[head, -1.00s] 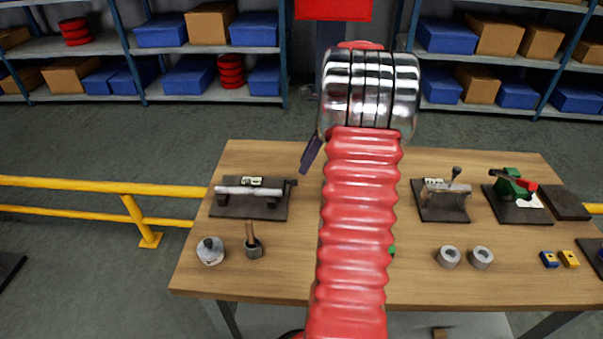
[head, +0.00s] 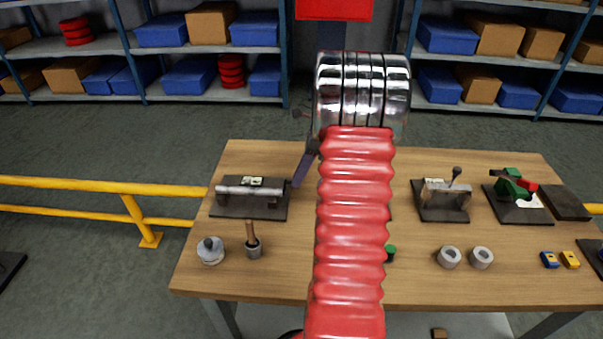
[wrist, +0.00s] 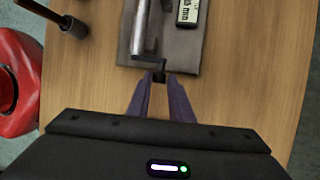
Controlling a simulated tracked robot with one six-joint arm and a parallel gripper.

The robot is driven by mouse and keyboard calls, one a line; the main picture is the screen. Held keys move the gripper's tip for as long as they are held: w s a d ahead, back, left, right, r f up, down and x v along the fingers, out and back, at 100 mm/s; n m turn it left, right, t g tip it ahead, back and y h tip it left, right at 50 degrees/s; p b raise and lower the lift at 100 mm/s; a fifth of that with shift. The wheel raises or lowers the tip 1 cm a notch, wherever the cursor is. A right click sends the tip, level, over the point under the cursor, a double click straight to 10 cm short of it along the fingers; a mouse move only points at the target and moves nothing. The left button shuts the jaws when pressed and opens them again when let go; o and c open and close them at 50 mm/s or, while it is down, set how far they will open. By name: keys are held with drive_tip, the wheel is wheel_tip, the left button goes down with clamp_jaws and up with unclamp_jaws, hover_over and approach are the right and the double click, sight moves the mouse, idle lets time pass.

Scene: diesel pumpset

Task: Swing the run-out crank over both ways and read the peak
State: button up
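The run-out fixture (head: 250,205) is a dark plate at the table's left with a silver shaft (head: 248,190) lying across two supports. A small pale readout (wrist: 188,12) sits beside the shaft; its figures are too small to read. The dark crank (wrist: 150,62) is at the shaft's near end in the wrist view, its black tip (wrist: 159,76) between my fingertips. My gripper (wrist: 160,80) has its two purple fingers apart; I see no clear contact with the crank. In the head view one purple finger (head: 304,170) shows beside the fixture's right end; my arm hides the rest.
A lidded grey pot (head: 210,251) and a cup with a brown-handled tool (head: 253,250) stand in front of the fixture. Another dark fixture (head: 442,200), grey rings (head: 449,257) and a green clamp (head: 512,185) are to the right. A yellow rail (head: 120,188) runs left of the table.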

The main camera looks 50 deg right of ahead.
clamp_jaws()
drive_tip(key=shift+r, duration=0.1)
drive_tip(key=shift+s+a+r+n+t+h, duration=0.25)
drive_tip(key=shift+r+t+h, duration=0.2)
drive_tip(key=shift+t+h, duration=0.35)
drive_tip(key=shift+s+a+r+n+t+h, duration=0.2)
drive_tip(key=shift+r+t+h, duration=0.3)
drive_tip(key=shift+h, duration=0.4)
drive_tip(key=shift+f, duration=0.1)
drive_tip(key=shift+o, duration=2.2)
unclamp_jaws()
drive_tip(key=shift+a, duration=0.1)
